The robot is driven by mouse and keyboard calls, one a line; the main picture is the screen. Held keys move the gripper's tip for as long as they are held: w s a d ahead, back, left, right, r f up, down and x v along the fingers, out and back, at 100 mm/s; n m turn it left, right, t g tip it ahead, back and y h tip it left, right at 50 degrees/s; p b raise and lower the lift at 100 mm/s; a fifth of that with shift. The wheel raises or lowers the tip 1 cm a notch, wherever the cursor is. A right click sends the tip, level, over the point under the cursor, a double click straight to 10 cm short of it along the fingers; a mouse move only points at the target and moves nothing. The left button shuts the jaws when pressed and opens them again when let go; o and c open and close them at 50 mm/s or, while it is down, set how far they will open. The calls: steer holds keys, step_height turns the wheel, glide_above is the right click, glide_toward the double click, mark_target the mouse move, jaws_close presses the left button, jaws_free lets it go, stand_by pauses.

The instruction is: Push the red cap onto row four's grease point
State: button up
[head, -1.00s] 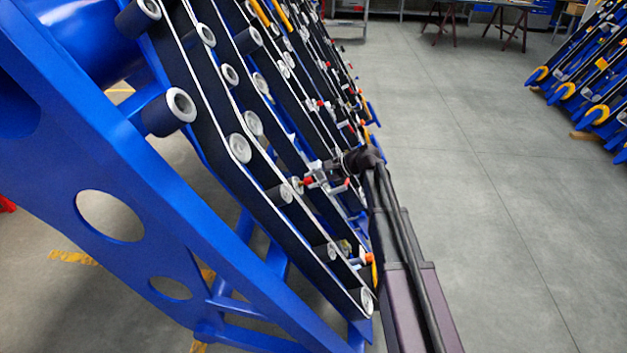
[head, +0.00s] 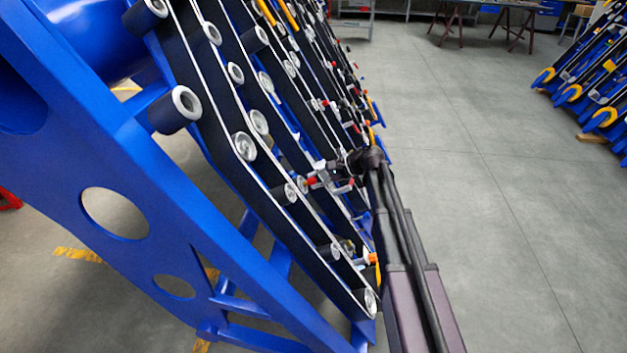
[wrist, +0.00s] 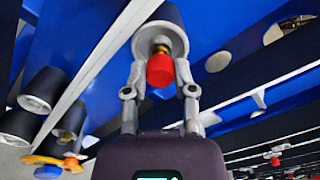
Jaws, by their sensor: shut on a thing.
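The red cap (wrist: 160,71) is between the two grey fingers of my gripper (wrist: 161,76) in the wrist view. The gripper is shut on it. A brass-coloured grease point (wrist: 160,49) shows directly beyond the cap, in front of a grey roller end (wrist: 174,38). The cap lines up with it, but I cannot tell whether they touch or how far the cap is on. In the head view my gripper (head: 322,179) is at the chassis side, with the small red cap (head: 311,181) at its tip. The row number cannot be read.
Belts and rollers (head: 245,146) of the blue chassis (head: 160,215) lie close to my gripper. Other red caps sit on neighbouring rows, one at the lower right of the wrist view (wrist: 275,161). An orange part (head: 374,259) is near my arm.

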mark_target(315, 180)
steer(key=shift+p+v, duration=0.7)
steer(key=shift+v, duration=0.85)
steer(key=shift+a+f, duration=0.1)
steer(key=shift+a, duration=0.1)
steer(key=shift+a+f+b, duration=0.35)
steer(key=shift+a+b, duration=0.15)
steer(key=shift+a, duration=0.1)
steer(key=shift+b+x, duration=0.55)
steer(key=shift+x, duration=0.7)
stand_by(1.2)
steer(key=o, duration=0.8)
steer(key=shift+r, duration=0.15)
stand_by(0.4)
